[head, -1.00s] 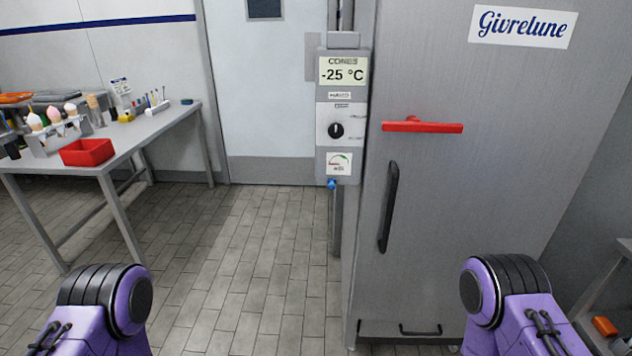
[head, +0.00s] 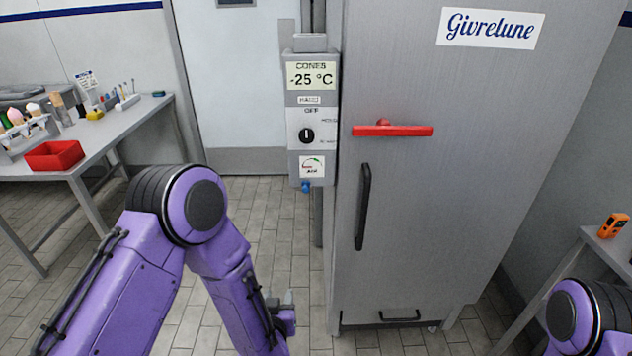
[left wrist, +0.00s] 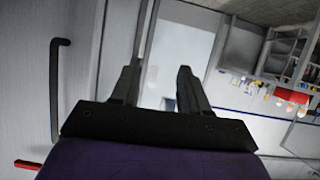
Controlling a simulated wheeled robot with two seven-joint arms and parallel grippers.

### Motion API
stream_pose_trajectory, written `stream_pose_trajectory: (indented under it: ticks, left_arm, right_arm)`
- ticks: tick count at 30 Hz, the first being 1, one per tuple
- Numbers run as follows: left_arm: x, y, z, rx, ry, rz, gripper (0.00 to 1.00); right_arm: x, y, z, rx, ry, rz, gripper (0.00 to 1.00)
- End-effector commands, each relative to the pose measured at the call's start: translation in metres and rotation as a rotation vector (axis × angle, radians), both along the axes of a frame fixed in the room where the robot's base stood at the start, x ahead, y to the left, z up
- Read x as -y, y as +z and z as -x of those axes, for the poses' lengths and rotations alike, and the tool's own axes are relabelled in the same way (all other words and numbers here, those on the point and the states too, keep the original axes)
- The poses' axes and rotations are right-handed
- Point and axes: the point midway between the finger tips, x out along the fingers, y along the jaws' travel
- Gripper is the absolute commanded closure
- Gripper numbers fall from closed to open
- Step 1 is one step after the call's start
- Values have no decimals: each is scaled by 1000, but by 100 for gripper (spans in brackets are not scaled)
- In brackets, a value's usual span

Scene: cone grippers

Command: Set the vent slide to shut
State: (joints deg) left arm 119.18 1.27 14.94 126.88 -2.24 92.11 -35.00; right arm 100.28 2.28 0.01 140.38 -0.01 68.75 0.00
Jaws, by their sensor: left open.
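A tall grey cabinet (head: 440,220) bears a "Givrelune" label. No part is marked as a vent slide, and I cannot tell which part it is. On the cabinet front are a red horizontal bar (head: 405,131), a long upright black handle (head: 362,205) and a small low black bracket (head: 399,318). My left gripper (head: 284,307) is low, left of the cabinet and apart from it. In the left wrist view, it (left wrist: 157,86) is open and empty; the black handle (left wrist: 56,90) and red bar (left wrist: 28,164) show at the left. My right gripper is out of view.
A grey control box (head: 312,120) with a dial and "-25 °C" display is left of the cabinet. A table (head: 110,135) with a red bin (head: 54,155) stands at left. An orange device (head: 613,225) lies on a right-hand surface. Tiled floor is open between.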

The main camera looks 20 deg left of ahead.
Motion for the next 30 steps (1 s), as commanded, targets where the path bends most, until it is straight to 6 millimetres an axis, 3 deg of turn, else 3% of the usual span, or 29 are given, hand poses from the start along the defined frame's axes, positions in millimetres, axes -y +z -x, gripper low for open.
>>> stream_pose_trajectory:
  ticks: [1, 3, 6, 8, 13, 22, 30]
  left_arm:
    - [15, 58, -31, 119, -11, -35, 55]
    - [30, 114, -59, 246, -10, -87, 55]
    - [43, 166, -79, 358, 4, -137, 55]
    - [48, 182, -85, 391, 10, -150, 55]
    - [42, 188, -108, 402, 18, -158, 55]
    - [24, 187, -169, 399, 17, -159, 55]
    - [19, 184, -187, 399, 13, -161, 55]
  right_arm:
    - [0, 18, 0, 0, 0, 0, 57]
    - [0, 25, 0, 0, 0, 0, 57]
    - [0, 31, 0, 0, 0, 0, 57]
    - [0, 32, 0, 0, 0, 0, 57]
    - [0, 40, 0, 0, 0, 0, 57]
    - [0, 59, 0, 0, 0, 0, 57]
    - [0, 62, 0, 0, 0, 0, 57]
